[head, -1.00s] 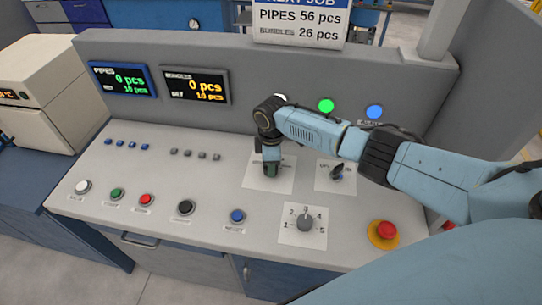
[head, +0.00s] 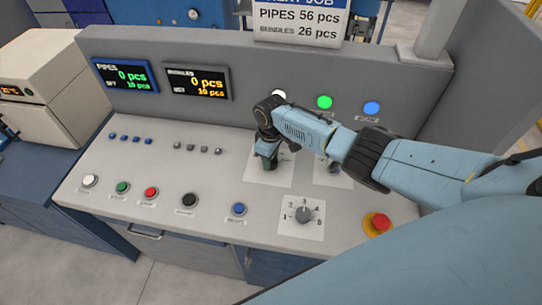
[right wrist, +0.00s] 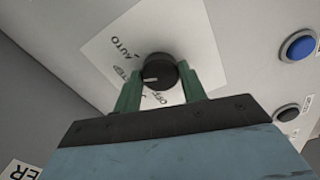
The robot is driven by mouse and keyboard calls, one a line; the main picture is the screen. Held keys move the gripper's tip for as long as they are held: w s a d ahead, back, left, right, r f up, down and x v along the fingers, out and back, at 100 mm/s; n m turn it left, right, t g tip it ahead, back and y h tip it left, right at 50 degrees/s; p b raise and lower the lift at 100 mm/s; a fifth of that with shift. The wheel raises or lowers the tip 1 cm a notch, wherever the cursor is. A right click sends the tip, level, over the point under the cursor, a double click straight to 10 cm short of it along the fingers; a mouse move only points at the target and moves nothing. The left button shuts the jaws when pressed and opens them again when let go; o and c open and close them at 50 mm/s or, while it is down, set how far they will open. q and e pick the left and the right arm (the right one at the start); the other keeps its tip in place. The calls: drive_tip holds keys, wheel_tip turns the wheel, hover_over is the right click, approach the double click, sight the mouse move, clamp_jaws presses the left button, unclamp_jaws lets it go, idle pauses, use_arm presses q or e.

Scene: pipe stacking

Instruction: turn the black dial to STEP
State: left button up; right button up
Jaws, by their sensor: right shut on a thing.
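The black dial (right wrist: 160,71) sits on a white label plate (right wrist: 100,42) in the right wrist view. AUTO, STEP and OFF are printed around it. Its white mark points left and slightly down, toward the STEP side; I cannot tell if it lines up exactly. My right gripper (right wrist: 161,84) has its green fingers on either side of the dial, shut on it. In the head view my right gripper (head: 268,164) reaches down to the same plate (head: 256,176), and the dial is hidden there. My left gripper is not in view.
A second selector (head: 334,169) is partly hidden under my right arm. A numbered dial (head: 304,214), a blue button (head: 238,209) and a red emergency button (head: 380,222) are nearer the front. The upright panel with lit lamps (head: 325,102) stands behind.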

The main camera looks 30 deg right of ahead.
drive_tip(key=o, duration=1)
wheel_tip(320, 180, up, 14)
drive_tip(key=shift+f+p, duration=0.25)
drive_tip(key=shift+p, duration=0.2)
